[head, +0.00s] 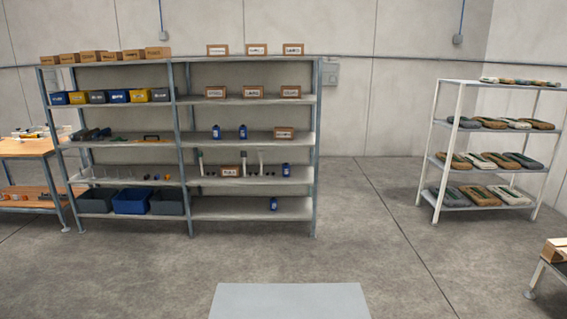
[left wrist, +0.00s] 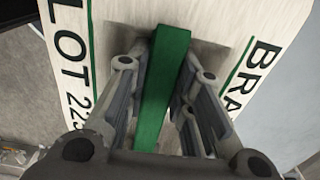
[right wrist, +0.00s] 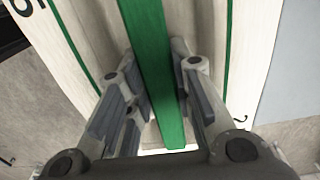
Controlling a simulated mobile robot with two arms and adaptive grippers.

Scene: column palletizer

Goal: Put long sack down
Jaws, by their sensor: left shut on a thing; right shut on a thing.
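The long sack is white with green stripes and dark print; it fills much of the left wrist view (left wrist: 225,25) and the right wrist view (right wrist: 252,85). A green strap runs along its middle. My left gripper (left wrist: 165,85) has its fingers on both sides of the green strap (left wrist: 160,90) and is shut on it. My right gripper (right wrist: 155,80) is likewise shut on the green strap (right wrist: 155,60). The sack's ends and what lies under it are hidden. Neither gripper nor the sack shows in the head view.
A flat pale grey surface (head: 290,303) shows at the bottom middle of the head view. A tall shelf (head: 250,207) with boxes and bins stands behind at left, a white rack (head: 437,185) with sacks at right. A low stand (head: 541,270) is at the right edge. Floor between is clear.

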